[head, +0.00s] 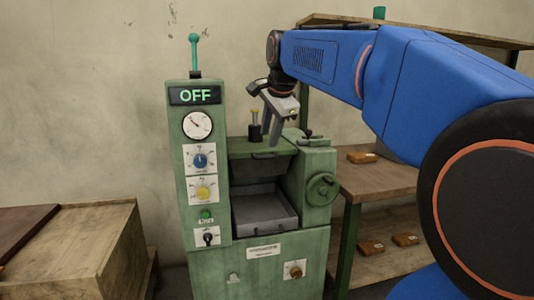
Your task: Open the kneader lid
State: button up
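The kneader is a green machine (210,262) in the middle of the head view, with an "OFF" display (195,96) on its left column. Its lid seems to be the flat green plate (240,147) on top, with a dark handle at its front edge. The plate lies level above an open front bay holding a grey tray (263,211). My gripper (269,141) points down over the plate, right beside a dark post with a yellow top (255,125). Its two grey fingers look apart, with nothing seen between them. Whether the fingertips touch the plate cannot be told.
A green lever (193,52) rises from the column. A handwheel (322,189) is on the machine's right side. A wooden crate (75,245) stands at the left. Wooden shelves (378,182) with several small blocks stand at the right, behind my arm.

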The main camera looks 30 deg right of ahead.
aim_at(266, 156)
jog(key=w+d+r+m, duration=0.3)
jog(key=w+d+r, duration=0.1)
jog(key=x, duration=1.7)
jog(key=shift+s+d, duration=0.1)
jog(key=shift+d, duration=0.2)
grip_shut()
